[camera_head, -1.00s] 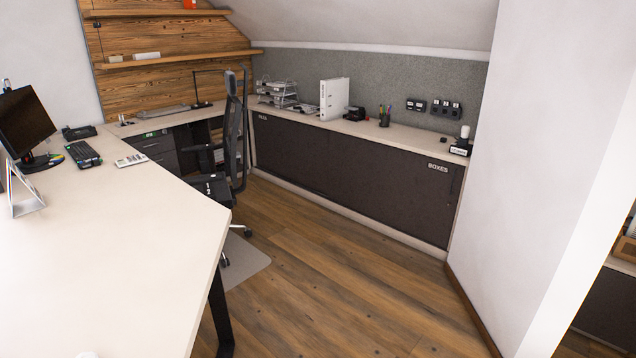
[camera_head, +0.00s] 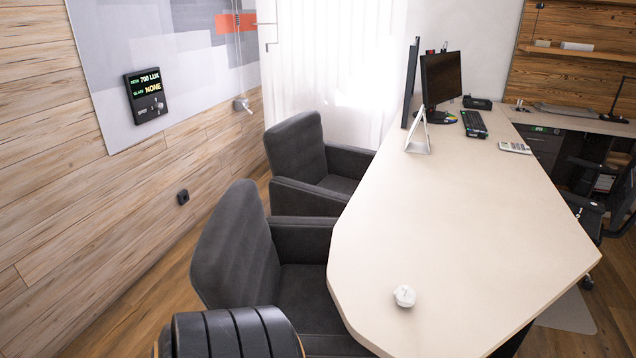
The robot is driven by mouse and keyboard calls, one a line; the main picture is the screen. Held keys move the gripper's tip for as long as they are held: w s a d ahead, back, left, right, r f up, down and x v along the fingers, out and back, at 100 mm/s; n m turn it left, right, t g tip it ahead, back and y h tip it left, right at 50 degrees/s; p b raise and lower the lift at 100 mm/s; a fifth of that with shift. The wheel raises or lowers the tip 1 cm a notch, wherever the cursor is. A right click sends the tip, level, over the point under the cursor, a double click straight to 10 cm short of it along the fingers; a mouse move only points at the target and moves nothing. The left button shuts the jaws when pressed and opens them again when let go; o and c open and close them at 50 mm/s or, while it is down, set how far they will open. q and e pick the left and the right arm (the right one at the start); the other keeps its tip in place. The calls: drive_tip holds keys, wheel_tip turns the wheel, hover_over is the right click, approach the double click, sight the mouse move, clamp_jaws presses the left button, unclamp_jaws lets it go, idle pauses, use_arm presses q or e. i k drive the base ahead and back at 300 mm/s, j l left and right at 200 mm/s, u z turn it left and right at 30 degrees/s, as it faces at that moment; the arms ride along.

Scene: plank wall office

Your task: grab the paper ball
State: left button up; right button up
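A small white crumpled paper ball (camera_head: 405,296) lies on the near part of the long pale desk (camera_head: 470,235), close to its left edge. It is in full view with nothing touching it. Neither of my grippers shows in the head view.
Two dark grey armchairs (camera_head: 265,255) (camera_head: 312,165) stand along the desk's left side. A dark curved backrest (camera_head: 235,335) is at the bottom. A monitor (camera_head: 441,77), keyboard (camera_head: 474,123) and calculator (camera_head: 515,147) sit at the desk's far end. The desktop around the ball is clear.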

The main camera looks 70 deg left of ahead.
sight(404, 296)
drive_tip(key=u, duration=1.5)
